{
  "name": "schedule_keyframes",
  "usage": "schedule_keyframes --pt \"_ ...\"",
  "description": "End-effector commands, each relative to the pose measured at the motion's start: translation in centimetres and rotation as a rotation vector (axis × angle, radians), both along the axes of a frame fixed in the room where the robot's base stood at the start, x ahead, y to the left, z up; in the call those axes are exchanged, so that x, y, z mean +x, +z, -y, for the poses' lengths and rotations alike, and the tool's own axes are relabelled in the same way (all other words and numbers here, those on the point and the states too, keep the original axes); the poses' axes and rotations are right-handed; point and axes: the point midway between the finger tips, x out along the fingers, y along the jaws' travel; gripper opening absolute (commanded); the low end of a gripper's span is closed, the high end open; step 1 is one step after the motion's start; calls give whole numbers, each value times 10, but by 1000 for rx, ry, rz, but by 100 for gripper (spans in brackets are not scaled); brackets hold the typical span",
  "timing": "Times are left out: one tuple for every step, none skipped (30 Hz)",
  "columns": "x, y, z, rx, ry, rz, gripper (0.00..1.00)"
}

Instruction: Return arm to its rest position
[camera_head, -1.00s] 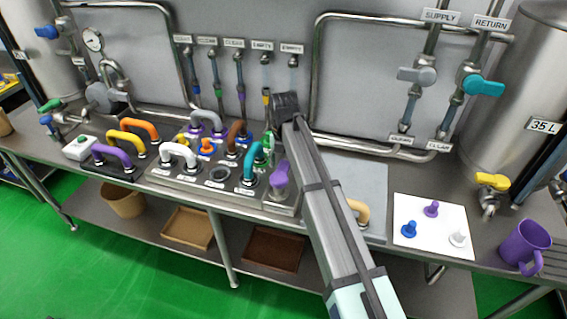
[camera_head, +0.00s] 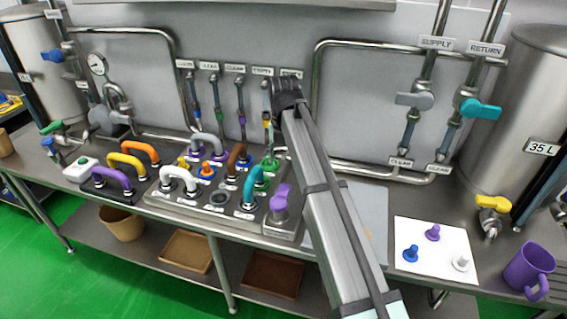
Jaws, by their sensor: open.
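My gripper (camera_head: 286,92) is at the end of my arm, raised in front of the grey back panel near the row of labelled hoses. My arm reaches up from the bottom right of centre. The gripper is seen small and from behind, so its fingertips are largely hidden. I see nothing held in it. It is above the bench, apart from the coloured handles below it. My arm hides part of the bench and the grey board (camera_head: 368,210).
A valve panel with several coloured handles, including a teal handle (camera_head: 251,185) and a purple lever (camera_head: 281,197), stands left of my arm. Right are a white sheet (camera_head: 437,262) with pegs, a purple mug (camera_head: 528,266) and a steel tank (camera_head: 518,120). Pipes (camera_head: 318,90) run behind.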

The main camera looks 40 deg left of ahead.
Motion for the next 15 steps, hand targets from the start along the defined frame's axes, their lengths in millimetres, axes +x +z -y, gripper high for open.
schedule_keyframes --pt "0 0 0 0 0 0 65" --pt "0 0 0 0 0 0 65" --pt "0 0 0 0 0 0 65" --pt "0 0 0 0 0 0 65" --pt "0 0 0 0 0 0 65" --pt "0 0 0 0 0 0 65" --pt "0 0 0 0 0 0 65" --pt "0 0 0 0 0 0 65" --pt "0 0 0 0 0 0 65" --pt "0 0 0 0 0 0 65" --pt "0 0 0 0 0 0 65" --pt "0 -2 4 -3 -4 -2 65" --pt "-1 -5 8 -6 -8 -4 65" --pt "-1 -8 13 -12 -14 -7 65" --pt "-2 -15 23 -19 -24 -13 65"
